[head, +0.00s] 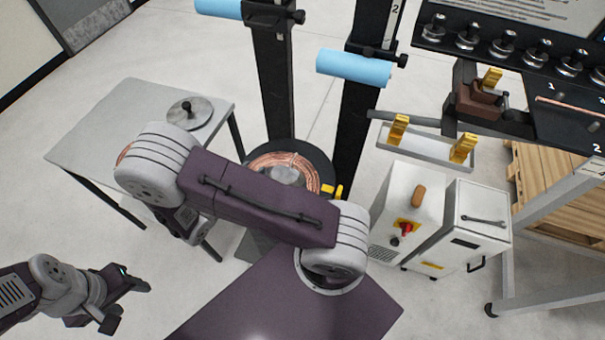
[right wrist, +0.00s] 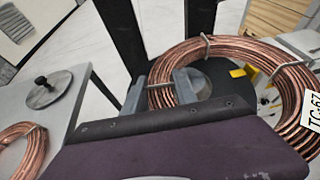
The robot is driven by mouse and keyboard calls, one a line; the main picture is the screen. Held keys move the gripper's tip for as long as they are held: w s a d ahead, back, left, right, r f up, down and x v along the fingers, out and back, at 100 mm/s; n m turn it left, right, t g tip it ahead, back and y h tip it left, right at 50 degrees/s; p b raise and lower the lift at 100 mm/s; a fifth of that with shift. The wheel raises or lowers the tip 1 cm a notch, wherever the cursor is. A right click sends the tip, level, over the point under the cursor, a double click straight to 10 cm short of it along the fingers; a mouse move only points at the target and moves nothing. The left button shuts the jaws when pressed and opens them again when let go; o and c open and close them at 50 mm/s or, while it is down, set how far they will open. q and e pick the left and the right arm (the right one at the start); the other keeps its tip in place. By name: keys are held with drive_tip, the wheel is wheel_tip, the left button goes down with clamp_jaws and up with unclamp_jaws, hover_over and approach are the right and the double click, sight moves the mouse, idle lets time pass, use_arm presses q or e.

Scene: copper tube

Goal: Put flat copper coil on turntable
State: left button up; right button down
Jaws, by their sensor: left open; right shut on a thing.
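A flat copper coil (head: 262,161) shows over the black round turntable (head: 318,160), partly hidden by my right arm. In the right wrist view the tagged coil (right wrist: 245,47) has its near left side between the grey fingers of my right gripper (right wrist: 162,90), which is shut on it. The black turntable disc (right wrist: 222,77) shows through the coil's middle. I cannot tell whether the coil touches the turntable. In the head view my right gripper is hidden behind my arm. My left gripper (head: 128,303) is open and empty at lower left, well away from the coil.
A grey table (head: 95,125) at left holds a metal disc with a black knob (head: 190,112) and another copper coil (right wrist: 30,148). Dark posts with blue rollers (head: 354,67) rise behind the turntable. White cabinets (head: 465,225) stand to its right, with a workbench beyond.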

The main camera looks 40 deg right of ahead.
drive_tip(key=shift+s+a+r+p, duration=0.3)
drive_tip(key=shift+r, duration=0.3)
drive_tip(key=shift+s+a+r+n+t, duration=0.2)
drive_tip(key=shift+a+n+t, duration=0.1)
drive_tip(key=shift+t, duration=0.1)
drive_tip(key=shift+w+a+r+p, duration=0.1)
drive_tip(key=shift+w+a+p, duration=0.05)
drive_tip(key=shift+a+p, duration=0.25)
drive_tip(key=shift+w+a+n, duration=0.3)
drive_tip(key=shift+a, duration=0.1)
drive_tip(key=x, duration=0.4)
drive_tip(key=w+a+f+x, duration=0.1)
drive_tip(key=x, duration=0.3)
drive_tip(key=f+x, duration=0.1)
drive_tip(key=x, duration=0.3)
drive_tip(key=shift+w+f+p, duration=0.15)
drive_tip(key=shift+w+p, duration=0.2)
drive_tip(key=shift+w+d+f, duration=0.15)
drive_tip(key=shift+d+f, duration=0.05)
drive_tip(key=shift+d, duration=0.1)
wheel_tip(320, 180, down, 4)
drive_tip(key=shift+f, duration=0.1)
use_arm(q)
wheel_tip(320, 180, up, 3)
drive_tip(key=shift+s+d, duration=0.1)
drive_tip(key=shift+f, duration=0.15)
